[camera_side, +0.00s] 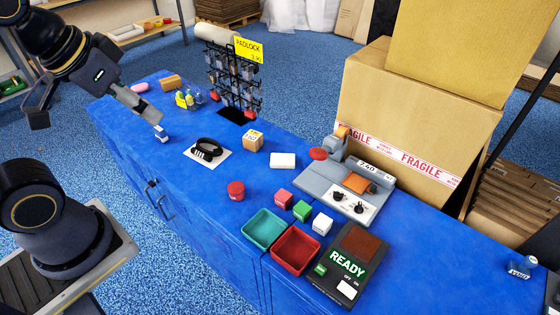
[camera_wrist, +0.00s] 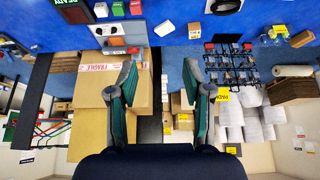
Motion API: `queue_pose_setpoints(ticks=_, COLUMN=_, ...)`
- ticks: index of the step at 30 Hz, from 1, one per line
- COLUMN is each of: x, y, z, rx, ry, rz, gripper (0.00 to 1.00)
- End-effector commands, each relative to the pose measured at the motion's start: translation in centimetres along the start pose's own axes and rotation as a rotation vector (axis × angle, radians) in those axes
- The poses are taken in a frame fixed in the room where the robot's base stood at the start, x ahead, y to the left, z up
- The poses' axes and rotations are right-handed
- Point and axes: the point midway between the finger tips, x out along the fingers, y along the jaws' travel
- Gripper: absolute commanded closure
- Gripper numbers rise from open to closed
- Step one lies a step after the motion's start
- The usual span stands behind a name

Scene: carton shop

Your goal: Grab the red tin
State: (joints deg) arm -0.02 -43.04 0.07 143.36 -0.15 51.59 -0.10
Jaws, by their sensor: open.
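The red tin (camera_side: 236,190) is a short round red can standing upright on the blue counter in the side view, behind the teal tray. I cannot make it out in the wrist view. My gripper (camera_side: 95,112) is at the upper left of the side view, above the counter's far left end and well away from the tin. Its fingers are spread wide with nothing between them. In the wrist view my gripper (camera_wrist: 160,65) also shows open and empty, facing cartons and the padlock rack across the counter.
A teal tray (camera_side: 263,227) and a red tray (camera_side: 296,251) lie in front of the tin. Pink-red (camera_side: 284,200), green (camera_side: 301,211) and white (camera_side: 322,223) blocks stand to its right. Another round red object (camera_side: 318,154) is near the scale (camera_side: 345,196).

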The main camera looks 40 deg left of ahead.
Motion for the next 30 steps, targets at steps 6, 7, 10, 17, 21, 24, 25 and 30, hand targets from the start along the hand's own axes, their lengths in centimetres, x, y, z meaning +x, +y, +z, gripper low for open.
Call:
queue_pose_setpoints(ticks=6, x=-0.01, y=0.00, z=-0.05, rx=0.003, ry=0.001, rz=-0.001, gripper=0.50)
queue_pose_setpoints(ticks=7, x=-0.02, y=0.00, z=-0.05, rx=0.004, ry=0.001, rz=-0.001, gripper=0.50)
queue_pose_setpoints(ticks=10, x=-0.02, y=-0.01, z=-0.06, rx=0.004, ry=0.001, rz=-0.002, gripper=0.50)
queue_pose_setpoints(ticks=17, x=-0.02, y=-0.01, z=-0.07, rx=0.005, ry=0.001, rz=-0.002, gripper=0.32)
queue_pose_setpoints(ticks=21, x=-0.03, y=-0.01, z=-0.08, rx=0.005, ry=0.001, rz=-0.002, gripper=0.18)
queue_pose_setpoints(ticks=24, x=-0.03, y=-0.01, z=-0.08, rx=0.005, ry=0.001, rz=-0.002, gripper=0.16)
queue_pose_setpoints(ticks=25, x=-0.03, y=-0.01, z=-0.08, rx=0.005, ry=0.001, rz=-0.002, gripper=0.16)
queue_pose_setpoints(ticks=30, x=-0.03, y=-0.02, z=-0.12, rx=0.002, ry=0.003, rz=-0.002, gripper=0.16)
